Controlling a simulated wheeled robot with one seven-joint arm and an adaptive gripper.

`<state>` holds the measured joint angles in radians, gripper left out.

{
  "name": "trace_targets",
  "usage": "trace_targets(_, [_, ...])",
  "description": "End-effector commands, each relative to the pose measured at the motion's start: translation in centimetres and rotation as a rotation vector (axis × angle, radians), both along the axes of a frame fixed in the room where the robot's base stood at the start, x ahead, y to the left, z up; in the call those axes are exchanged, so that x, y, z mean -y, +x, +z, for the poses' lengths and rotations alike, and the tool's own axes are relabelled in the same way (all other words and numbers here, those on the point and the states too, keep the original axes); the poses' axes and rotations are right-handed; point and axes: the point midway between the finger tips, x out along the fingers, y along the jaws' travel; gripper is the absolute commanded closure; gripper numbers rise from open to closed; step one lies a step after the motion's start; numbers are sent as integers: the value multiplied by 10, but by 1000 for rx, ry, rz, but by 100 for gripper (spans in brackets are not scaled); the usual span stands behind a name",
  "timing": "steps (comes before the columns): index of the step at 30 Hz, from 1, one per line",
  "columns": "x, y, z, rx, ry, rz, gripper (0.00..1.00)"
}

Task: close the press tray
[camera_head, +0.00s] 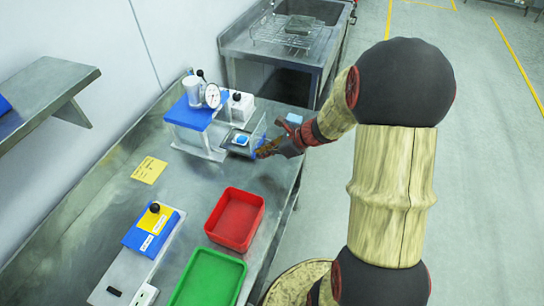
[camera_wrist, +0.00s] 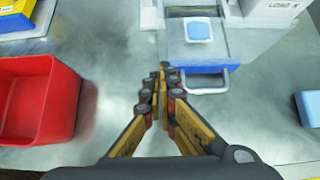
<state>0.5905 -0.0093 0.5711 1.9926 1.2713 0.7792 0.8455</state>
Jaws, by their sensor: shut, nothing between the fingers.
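The press (camera_head: 196,115) has a blue top, a white body and a round gauge, and stands at the back of the steel bench. Its grey press tray (camera_head: 235,149) sticks out towards my gripper, with a small blue-and-white piece (camera_head: 241,139) on it. In the wrist view the tray (camera_wrist: 183,52) has a blue front edge and a metal loop handle (camera_wrist: 207,90). My gripper (camera_head: 262,152) is at the tray's front. In the wrist view my gripper's fingers (camera_wrist: 160,72) are shut and empty, just left of the handle. Whether they touch it I cannot tell.
A red bin (camera_head: 235,219) and a green bin (camera_head: 208,279) stand nearer on the bench. A light-blue block (camera_head: 294,118) lies beyond my gripper. A blue-yellow control box (camera_head: 153,229) and a yellow label (camera_head: 150,170) are at left. Bare bench lies between the red bin and tray.

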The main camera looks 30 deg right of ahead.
Motion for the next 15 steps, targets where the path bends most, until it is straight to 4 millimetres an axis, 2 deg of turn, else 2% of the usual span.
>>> trace_targets(15, [-4, 5, 0, 0, 1, 1, 100])
